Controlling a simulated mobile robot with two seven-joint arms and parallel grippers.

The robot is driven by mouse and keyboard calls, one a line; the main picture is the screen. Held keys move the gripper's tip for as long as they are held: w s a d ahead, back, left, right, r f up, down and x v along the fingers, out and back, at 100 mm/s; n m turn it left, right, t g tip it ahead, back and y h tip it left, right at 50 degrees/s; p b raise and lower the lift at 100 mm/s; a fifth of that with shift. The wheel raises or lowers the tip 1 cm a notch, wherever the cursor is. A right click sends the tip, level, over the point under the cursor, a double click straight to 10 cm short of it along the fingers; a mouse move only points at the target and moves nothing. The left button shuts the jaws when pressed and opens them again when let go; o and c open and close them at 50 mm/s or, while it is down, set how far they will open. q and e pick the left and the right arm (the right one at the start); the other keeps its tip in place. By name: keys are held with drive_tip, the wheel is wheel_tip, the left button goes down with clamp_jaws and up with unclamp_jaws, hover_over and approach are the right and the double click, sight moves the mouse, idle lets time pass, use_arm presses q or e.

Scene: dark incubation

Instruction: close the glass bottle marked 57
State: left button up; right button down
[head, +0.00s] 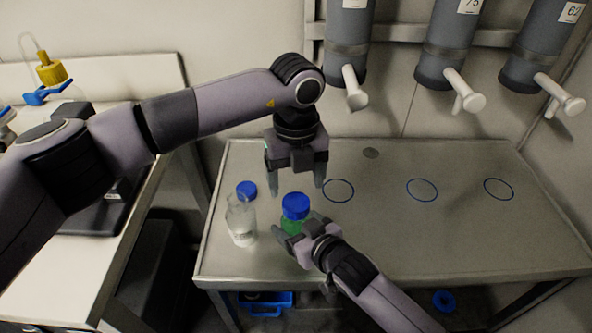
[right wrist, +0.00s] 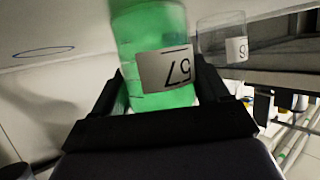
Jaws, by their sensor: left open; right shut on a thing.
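The glass bottle marked 57 (right wrist: 155,65) holds green liquid, and its label shows upside down in the right wrist view. In the head view it is the green bottle (head: 292,226), upright near the table's front left, with a blue cap (head: 295,205) on its top. I cannot tell whether that cap is screwed tight. My right gripper (head: 297,240) is shut on the bottle's body from the front; its fingers also show in the right wrist view (right wrist: 160,95). My left gripper (head: 297,186) points down just above the cap, open, with its fingers apart.
A clear open bottle (head: 241,222) with a label stands close to the left; it also shows in the right wrist view (right wrist: 221,40). A second blue cap (head: 246,189) lies behind it. The metal table (head: 440,235) is free to the right, with blue circles. Grey dispensers (head: 447,50) hang above.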

sight(296, 202)
use_arm(q)
wheel_tip(296, 202, up, 2)
drive_tip(key=n, duration=0.6)
drive_tip(key=shift+r, duration=0.1)
drive_tip(key=shift+f, duration=4.05)
drive_tip(key=c, duration=1.1)
drive_tip(key=m, duration=0.4)
drive_tip(key=shift+m, duration=0.3)
drive_tip(key=m, duration=0.5)
drive_tip(key=o, duration=1.2)
